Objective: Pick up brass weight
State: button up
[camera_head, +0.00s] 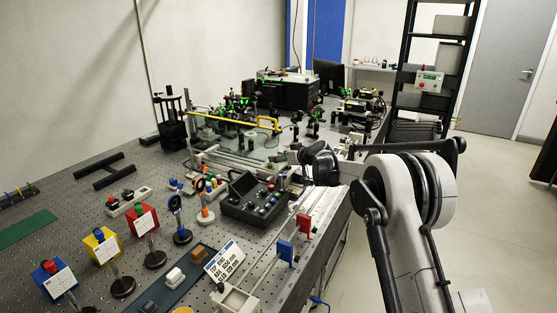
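I cannot make out a brass weight for certain in the head view. An open black case (256,201) with several small round pieces in it stands near the middle of the bench; the pieces are too small to identify. My arm comes in from the lower right, and its dark far end is over the bench's right edge, behind and to the right of the case. I cannot make out my gripper's fingertips there, nor whether they hold anything.
The perforated bench (95,205) is crowded. A printed sign (224,261) stands at the front. A rail (276,248) runs along the right side. Open floor (490,215) lies right.

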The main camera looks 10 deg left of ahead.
jog(key=shift+w+a+f, duration=0.1)
jog(key=shift+w+a, duration=0.05)
jog(key=shift+a, duration=0.1)
grip_shut()
dwell(0.3)
